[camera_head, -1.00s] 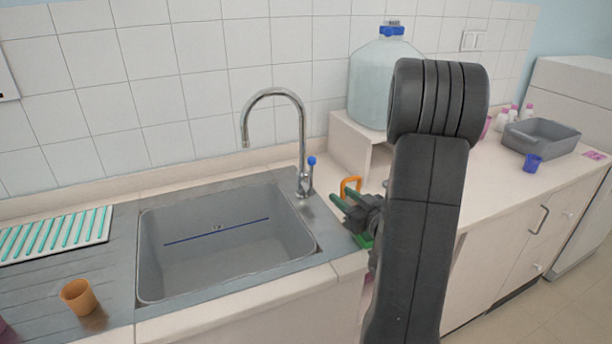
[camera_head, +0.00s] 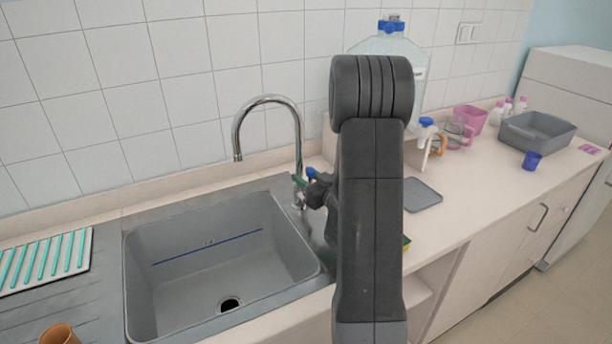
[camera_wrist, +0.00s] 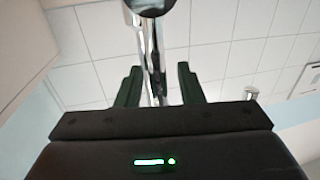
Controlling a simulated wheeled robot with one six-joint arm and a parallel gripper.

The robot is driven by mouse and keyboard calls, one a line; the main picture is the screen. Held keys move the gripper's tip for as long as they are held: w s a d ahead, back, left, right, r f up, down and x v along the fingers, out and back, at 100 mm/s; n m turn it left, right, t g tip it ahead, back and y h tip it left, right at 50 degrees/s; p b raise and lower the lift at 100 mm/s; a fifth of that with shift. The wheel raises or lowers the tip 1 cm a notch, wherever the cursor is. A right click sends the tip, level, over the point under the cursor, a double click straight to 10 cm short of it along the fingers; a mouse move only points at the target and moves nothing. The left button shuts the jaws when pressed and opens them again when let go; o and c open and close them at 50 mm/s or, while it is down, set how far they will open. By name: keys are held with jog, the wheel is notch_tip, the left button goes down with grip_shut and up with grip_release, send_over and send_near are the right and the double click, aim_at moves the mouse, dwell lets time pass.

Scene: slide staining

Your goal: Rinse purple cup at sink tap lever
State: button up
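The sink tap (camera_head: 298,150) is a tall chrome gooseneck at the back right of the sink (camera_head: 165,285). Its lever has a blue knob (camera_head: 311,173). My gripper (camera_head: 302,183) is beside the tap base and lever, partly hidden by my arm. In the wrist view my gripper (camera_wrist: 158,80) has its two dark green fingers apart, with chrome tap parts showing between them. Contact with the lever cannot be told. No clearly purple cup shows now. No water stream shows.
A brown-orange cup (camera_head: 60,335) is cut off at the lower left, near a ribbed white rack (camera_head: 45,262). A large water bottle (camera_head: 415,65), a pink container (camera_head: 470,118), a blue cup (camera_head: 531,160) and a grey basin (camera_head: 540,133) stand right. A grey mat (camera_head: 422,194) lies on the counter.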

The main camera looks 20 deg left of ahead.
grip_shut()
jog(key=shift+w+d+f+m+b, duration=0.2)
jog(key=shift+w+m+b, duration=0.1)
jog(key=shift+b, duration=0.25)
jog(key=shift+w+d+r+m, duration=0.1)
jog(key=shift+r+m, duration=0.05)
jog(key=shift+m, duration=0.25)
grip_release()
jog(key=shift+d, duration=0.15)
